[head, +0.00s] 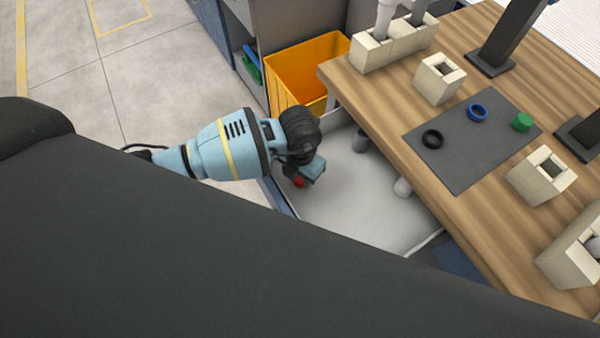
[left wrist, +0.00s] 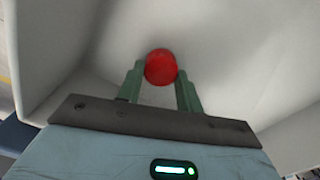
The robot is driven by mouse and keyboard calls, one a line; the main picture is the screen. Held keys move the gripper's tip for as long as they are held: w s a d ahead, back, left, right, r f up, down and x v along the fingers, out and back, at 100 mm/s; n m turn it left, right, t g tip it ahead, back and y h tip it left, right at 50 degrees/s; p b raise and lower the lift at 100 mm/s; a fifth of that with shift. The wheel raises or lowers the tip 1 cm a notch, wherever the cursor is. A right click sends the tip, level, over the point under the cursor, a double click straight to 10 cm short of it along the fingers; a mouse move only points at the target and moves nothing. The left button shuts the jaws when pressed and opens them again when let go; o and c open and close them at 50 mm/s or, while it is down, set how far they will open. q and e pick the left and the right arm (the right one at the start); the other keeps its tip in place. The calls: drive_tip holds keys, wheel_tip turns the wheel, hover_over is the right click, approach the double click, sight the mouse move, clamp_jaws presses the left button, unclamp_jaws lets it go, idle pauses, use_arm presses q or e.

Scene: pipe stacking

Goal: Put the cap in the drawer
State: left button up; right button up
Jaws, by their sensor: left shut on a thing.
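A red cap (left wrist: 161,67) is held between the two green fingers of my left gripper (left wrist: 160,85) in the left wrist view. In the head view the red cap (head: 299,182) shows at the tip of my left gripper (head: 304,178). The gripper is over the inside of the open white drawer (head: 365,205), near its left side. The wrist view shows the drawer's pale floor (left wrist: 215,45) beyond the cap; I cannot tell whether the cap touches it. My right gripper is in neither view.
A wooden table (head: 400,115) overhangs the drawer's right side. On it are a grey mat (head: 470,150) with a black ring (head: 432,139), a blue ring (head: 477,113) and a green cap (head: 522,122), plus several beige blocks (head: 540,180). An orange bin (head: 300,75) stands behind the drawer.

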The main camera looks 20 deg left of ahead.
sight(300, 178)
use_arm(q)
drive_tip(key=shift+f, duration=0.15)
drive_tip(key=o, duration=1)
drive_tip(key=shift+c, duration=0.2)
drive_tip(key=shift+r, duration=0.35)
wheel_tip(300, 178, up, 12)
drive_tip(key=p, duration=0.1)
drive_tip(key=shift+f, duration=0.15)
